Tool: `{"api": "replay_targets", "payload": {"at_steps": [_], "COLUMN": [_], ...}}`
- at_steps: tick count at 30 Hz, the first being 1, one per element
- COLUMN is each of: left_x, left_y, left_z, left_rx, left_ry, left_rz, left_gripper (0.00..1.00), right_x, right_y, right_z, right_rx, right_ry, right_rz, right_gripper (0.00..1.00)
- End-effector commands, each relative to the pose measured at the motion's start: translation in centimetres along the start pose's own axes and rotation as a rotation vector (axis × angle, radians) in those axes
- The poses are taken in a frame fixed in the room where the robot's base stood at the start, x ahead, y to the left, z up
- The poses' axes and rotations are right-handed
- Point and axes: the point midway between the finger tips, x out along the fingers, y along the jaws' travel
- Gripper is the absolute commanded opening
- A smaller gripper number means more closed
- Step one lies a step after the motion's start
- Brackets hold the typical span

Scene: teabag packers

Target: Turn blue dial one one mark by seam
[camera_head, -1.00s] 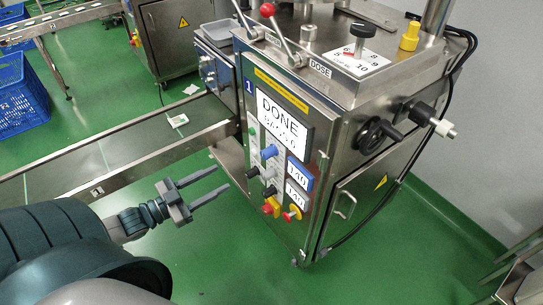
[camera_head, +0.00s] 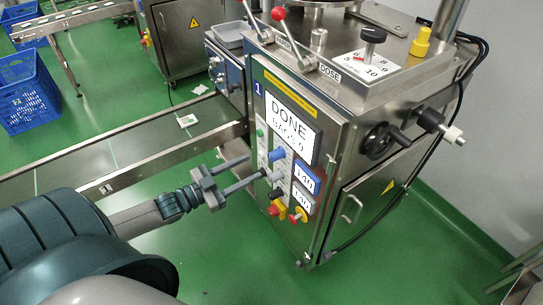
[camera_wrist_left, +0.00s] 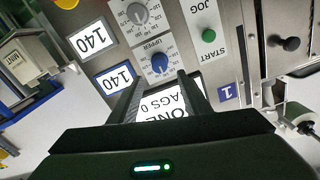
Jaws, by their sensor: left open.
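The blue dial (camera_head: 279,154) is on the front panel of machine 1, below the display (camera_head: 292,122) that reads DONE. In the left wrist view the blue dial (camera_wrist_left: 160,63) sits on a scaled plate marked UPPER. My left gripper (camera_head: 257,166) is open, with its fingers pointing at the panel just left of the dial. In the left wrist view the dial shows between and beyond the fingertips (camera_wrist_left: 161,76). I see no clear contact. My right gripper is not in view.
A grey dial (camera_wrist_left: 137,14) and a green START button (camera_wrist_left: 208,35) are close to the blue dial. Blue and white 140 readouts (camera_head: 306,177) sit to its right. A red-and-yellow stop button (camera_head: 297,215) is below. A conveyor (camera_head: 120,160) runs left of the machine.

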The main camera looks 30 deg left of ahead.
Motion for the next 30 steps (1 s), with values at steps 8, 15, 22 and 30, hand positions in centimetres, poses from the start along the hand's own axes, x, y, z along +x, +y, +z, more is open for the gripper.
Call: {"api": "replay_targets", "payload": {"at_steps": [8, 15, 22, 30], "left_x": [4.0, 7.1, 8.9, 9.3], "left_y": [-0.1, -0.1, 0.0, 0.0], "left_z": [-0.2, -0.1, 0.0, 0.0], "left_rx": [0.001, 0.001, 0.0, 0.0], "left_ry": [0.003, 0.002, 0.0, -0.001], "left_rz": [-0.001, -0.001, -0.001, 0.0], "left_gripper": [0.44, 0.44, 0.44, 0.44], "right_x": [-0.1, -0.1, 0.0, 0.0], "right_y": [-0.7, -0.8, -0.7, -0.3], "right_z": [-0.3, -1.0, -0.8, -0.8], "right_rx": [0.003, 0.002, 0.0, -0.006], "right_ry": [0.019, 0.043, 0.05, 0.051], "right_rz": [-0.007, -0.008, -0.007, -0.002], "right_gripper": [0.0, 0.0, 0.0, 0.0]}}
